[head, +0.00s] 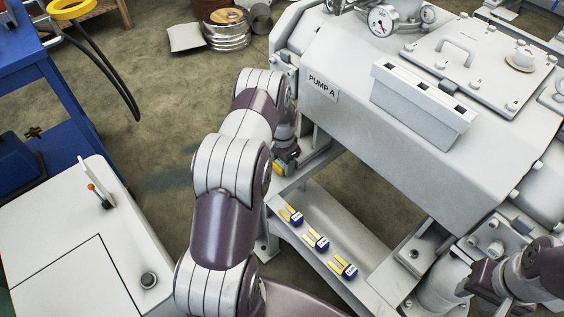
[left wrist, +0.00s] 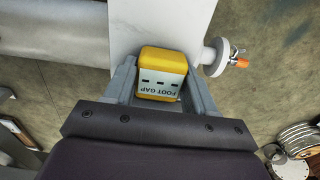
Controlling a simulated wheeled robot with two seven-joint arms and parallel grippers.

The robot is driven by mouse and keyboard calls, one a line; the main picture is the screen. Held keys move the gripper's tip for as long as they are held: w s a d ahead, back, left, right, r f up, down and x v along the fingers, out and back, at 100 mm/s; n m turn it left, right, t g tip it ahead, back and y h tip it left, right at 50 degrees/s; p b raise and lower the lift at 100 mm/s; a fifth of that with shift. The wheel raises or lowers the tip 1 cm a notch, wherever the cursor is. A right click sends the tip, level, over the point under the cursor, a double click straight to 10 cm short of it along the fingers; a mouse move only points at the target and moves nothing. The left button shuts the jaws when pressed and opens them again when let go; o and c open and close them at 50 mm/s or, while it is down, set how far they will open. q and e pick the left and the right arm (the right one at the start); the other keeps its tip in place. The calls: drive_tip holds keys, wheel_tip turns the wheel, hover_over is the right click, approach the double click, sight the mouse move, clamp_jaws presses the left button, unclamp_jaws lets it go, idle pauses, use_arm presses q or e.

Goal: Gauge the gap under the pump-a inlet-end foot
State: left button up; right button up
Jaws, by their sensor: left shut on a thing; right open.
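Pump A (head: 430,150) is a large pale grey machine with its name on the side. My left gripper (head: 287,158) is at its left end, below the housing, partly hidden by my arm. It is shut on a yellow block (left wrist: 163,60) with a white "FOOT GAP" label, held between the fingers in the left wrist view. A pale plate (left wrist: 135,25) lies just beyond the block; I cannot tell whether they touch. The foot and any gap under it are not clearly visible. My right gripper (head: 480,279) is open at the lower right, by the pump's flanged pipe.
Three blue-and-yellow tools, a left one (head: 291,215), a middle one (head: 316,240) and a right one (head: 344,268), lie on the grey base frame (head: 325,213). A valve with an orange tip (left wrist: 240,63) is right of the block. A white cabinet (head: 70,240) stands at left.

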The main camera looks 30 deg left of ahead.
use_arm(q)
drive_tip(key=shift+w+d, duration=0.1)
drive_tip(key=shift+w, duration=0.25)
drive_tip(key=o, duration=1.2)
